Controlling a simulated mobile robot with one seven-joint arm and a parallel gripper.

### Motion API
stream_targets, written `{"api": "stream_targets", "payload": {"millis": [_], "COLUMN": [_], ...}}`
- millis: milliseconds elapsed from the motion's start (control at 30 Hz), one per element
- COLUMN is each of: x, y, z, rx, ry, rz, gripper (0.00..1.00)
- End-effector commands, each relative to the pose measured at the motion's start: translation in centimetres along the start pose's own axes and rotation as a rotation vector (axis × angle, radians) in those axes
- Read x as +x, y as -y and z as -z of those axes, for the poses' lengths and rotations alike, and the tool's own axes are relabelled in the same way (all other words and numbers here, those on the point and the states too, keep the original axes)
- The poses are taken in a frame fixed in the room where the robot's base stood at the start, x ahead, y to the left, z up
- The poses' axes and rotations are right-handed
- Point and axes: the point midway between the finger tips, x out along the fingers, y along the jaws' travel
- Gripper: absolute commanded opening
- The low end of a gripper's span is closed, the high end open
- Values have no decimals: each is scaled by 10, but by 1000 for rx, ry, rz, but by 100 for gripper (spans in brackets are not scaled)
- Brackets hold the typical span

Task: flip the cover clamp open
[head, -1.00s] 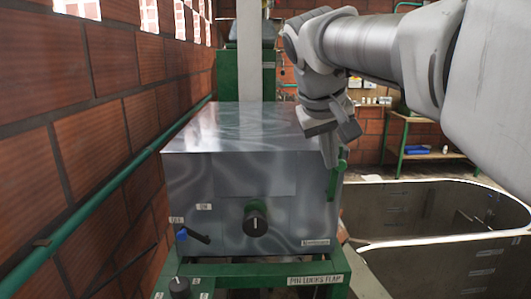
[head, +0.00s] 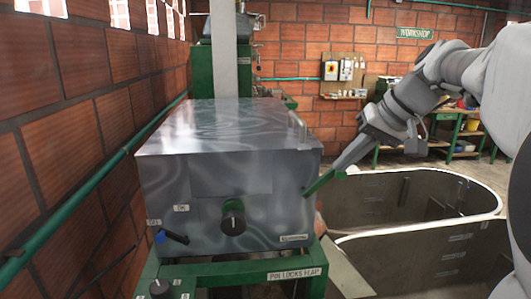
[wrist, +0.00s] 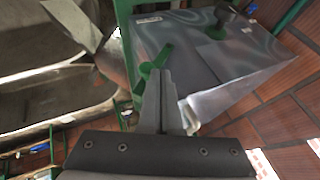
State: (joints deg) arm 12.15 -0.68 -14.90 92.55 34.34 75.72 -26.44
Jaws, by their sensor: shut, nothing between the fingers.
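The cover clamp is a green lever (head: 320,184) on the right side of the grey metal box (head: 225,175). It leans outward to the right, away from the box. My gripper (head: 345,165) is shut and empty, with its fingertips at the outer end of the lever. Whether they touch it is hard to tell. In the wrist view the green clamp (wrist: 152,68) shows just beyond the shut fingertips (wrist: 158,76), beside the box edge. The cover (head: 220,125) lies flat on the box.
A black knob (head: 233,218) and a blue-tipped lever (head: 173,238) are on the box front. A green frame (head: 240,271) carries the box. An open basin (head: 410,238) lies to the right. A brick wall (head: 70,130) runs close along the left.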

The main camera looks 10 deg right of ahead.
Motion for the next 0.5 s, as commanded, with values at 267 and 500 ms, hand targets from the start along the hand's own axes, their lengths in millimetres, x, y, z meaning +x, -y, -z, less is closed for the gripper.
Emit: {"api": "stream_targets", "payload": {"millis": [267,500], "x": [3,3], "y": [-13,-16], "z": [-2,-2], "rx": [11,10], "ry": [1,1], "rz": [19,18], "gripper": [0,0]}}
